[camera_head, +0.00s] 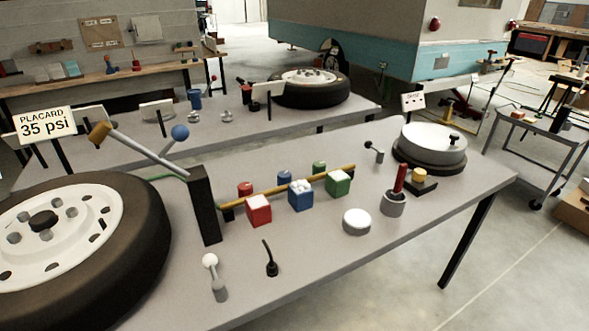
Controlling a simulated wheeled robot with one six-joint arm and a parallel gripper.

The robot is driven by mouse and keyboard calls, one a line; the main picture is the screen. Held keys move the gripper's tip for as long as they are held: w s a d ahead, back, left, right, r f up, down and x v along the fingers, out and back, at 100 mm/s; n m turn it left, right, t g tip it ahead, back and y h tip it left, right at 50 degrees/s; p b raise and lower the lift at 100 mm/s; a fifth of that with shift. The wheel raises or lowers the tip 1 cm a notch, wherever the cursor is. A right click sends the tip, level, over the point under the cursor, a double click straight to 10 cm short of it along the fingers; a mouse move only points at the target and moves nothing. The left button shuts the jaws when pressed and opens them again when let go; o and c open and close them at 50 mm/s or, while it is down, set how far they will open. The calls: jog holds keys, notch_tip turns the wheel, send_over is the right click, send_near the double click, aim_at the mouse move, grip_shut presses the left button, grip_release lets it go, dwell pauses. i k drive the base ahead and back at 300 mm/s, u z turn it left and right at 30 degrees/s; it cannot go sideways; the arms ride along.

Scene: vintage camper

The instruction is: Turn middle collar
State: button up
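A yellow bar (275,192) runs from a dark upright post (203,205) toward the back right on the grey table. Three cube-like pieces with pale tops sit along its front side: red (259,212), blue (301,197) in the middle, and green (338,184). Behind the bar are small round red (245,189), blue (285,177) and green (319,167) pieces. I cannot tell which of these parts are the collars; the blue ones are in the middle of each row. My gripper is not in this view.
A large tyre (140,230) fills the left. A grey lever (145,150) slants above the table by the post. A white round cap (356,221), a red-handled cup (394,204) and a small black stick (270,262) stand nearby. The table's right front is clear.

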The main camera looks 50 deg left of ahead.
aim_at(285, 178)
jog(key=u, duration=0.35)
jog(key=i, duration=0.7)
jog(key=u, duration=1.2)
jog(key=i, duration=0.6)
jog(key=u, duration=0.7)
